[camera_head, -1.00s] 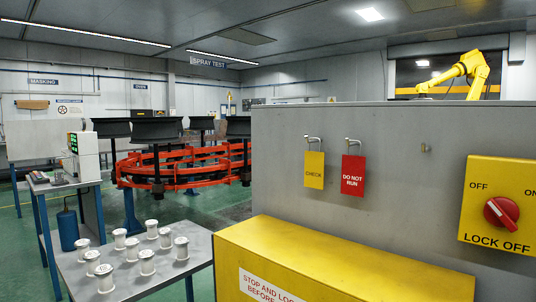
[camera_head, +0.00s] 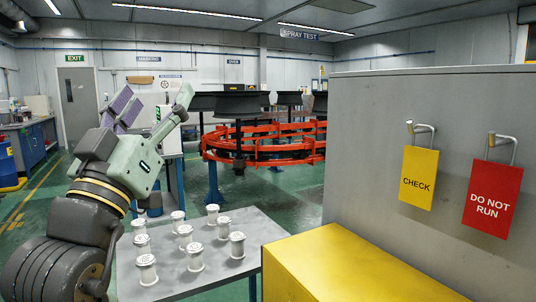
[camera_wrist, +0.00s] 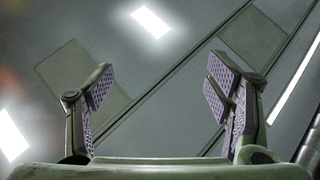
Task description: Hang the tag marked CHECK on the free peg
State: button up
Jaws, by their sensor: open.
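The yellow tag marked CHECK (camera_head: 418,178) hangs from a metal peg (camera_head: 420,128) on the grey cabinet wall, at the right of the head view. The red DO NOT RUN tag (camera_head: 491,198) hangs on another peg (camera_head: 502,138) just right of it. The bare peg seen earlier farther right is outside the view now. My gripper (camera_head: 152,100) is raised at the left of the head view, well away from the tags. In the wrist view my gripper (camera_wrist: 160,88) has its fingers spread apart with nothing between them, facing the ceiling.
A yellow box (camera_head: 350,268) juts out below the tags in front of the grey cabinet (camera_head: 365,150). A low grey table (camera_head: 215,275) with several white spools stands left of it. An orange-red ring frame (camera_head: 265,150) stands behind.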

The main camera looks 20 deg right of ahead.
jog(key=s+d+f+m+g+h, duration=0.1)
jog(key=s+d+m+g+h, duration=0.15)
jog(key=d+g, duration=0.4)
jog(key=s+d+f+m+g+h, duration=0.1)
jog(key=d+m+g+h, duration=0.15)
jog(key=d, duration=0.65)
jog(key=m+g+y, duration=0.2)
jog(key=m+g, duration=0.4)
jog(key=g, duration=0.4)
send_near(420, 149)
jog(key=d+p, duration=0.1)
jog(key=d, duration=0.2)
jog(key=d+p, duration=0.1)
jog(key=d, duration=0.2)
jog(key=w+d+p, duration=0.1)
jog(key=d, duration=0.3)
jog(key=shift+r, duration=0.15)
jog(key=shift+c, duration=0.4)
jog(key=c, duration=1.2)
jog(key=shift+o, duration=0.2)
jog(key=shift+w+d+r, duration=0.1)
jog(key=shift+d, duration=0.05)
